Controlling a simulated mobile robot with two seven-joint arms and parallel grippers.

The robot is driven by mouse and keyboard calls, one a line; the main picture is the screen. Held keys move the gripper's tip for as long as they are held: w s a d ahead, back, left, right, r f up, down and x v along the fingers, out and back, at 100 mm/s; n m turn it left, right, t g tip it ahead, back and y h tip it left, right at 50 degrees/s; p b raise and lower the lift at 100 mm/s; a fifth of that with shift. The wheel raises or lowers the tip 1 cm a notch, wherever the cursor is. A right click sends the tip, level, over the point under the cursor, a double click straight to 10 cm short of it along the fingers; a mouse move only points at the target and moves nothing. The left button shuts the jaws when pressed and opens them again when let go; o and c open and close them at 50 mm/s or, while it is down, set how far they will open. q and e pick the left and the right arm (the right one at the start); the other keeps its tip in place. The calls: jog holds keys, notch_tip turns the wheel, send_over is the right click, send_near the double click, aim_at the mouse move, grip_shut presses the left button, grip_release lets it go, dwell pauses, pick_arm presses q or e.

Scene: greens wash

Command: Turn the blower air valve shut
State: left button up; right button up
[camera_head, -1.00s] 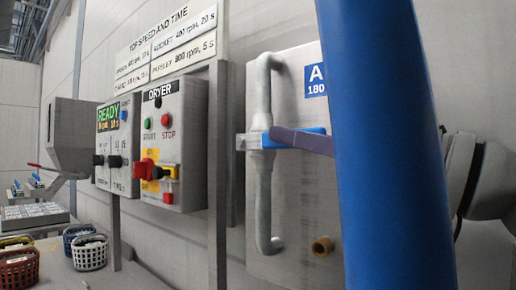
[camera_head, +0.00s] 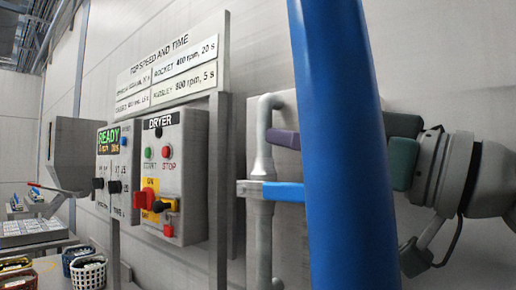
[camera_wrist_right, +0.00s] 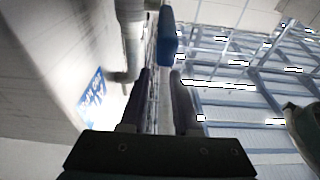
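The valve's blue lever (camera_head: 283,191) lies crosswise on a grey vertical pipe (camera_head: 263,152) in the head view. The lever (camera_wrist_right: 168,38) and the pipe (camera_wrist_right: 130,42) also show in the right wrist view, beyond the fingertips. My right gripper (camera_head: 284,139) reaches in from the right, with a purple finger above the lever and apart from it. In the wrist view its two fingers (camera_wrist_right: 160,75) stand apart with nothing between them. A thick blue upright shape (camera_head: 345,150) hides the middle of the gripper and the lever's right end. My left gripper is not in view.
The dryer box (camera_head: 185,190) with a red knob and the READY box (camera_head: 115,170) are on the left, beside a post (camera_head: 217,190). A sign board (camera_head: 175,70) is above them. Baskets (camera_head: 88,272) stand low at the left.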

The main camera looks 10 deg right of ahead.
notch_tip(320, 180, up, 14)
jog(key=p, duration=1)
jog(key=shift+r, duration=0.2)
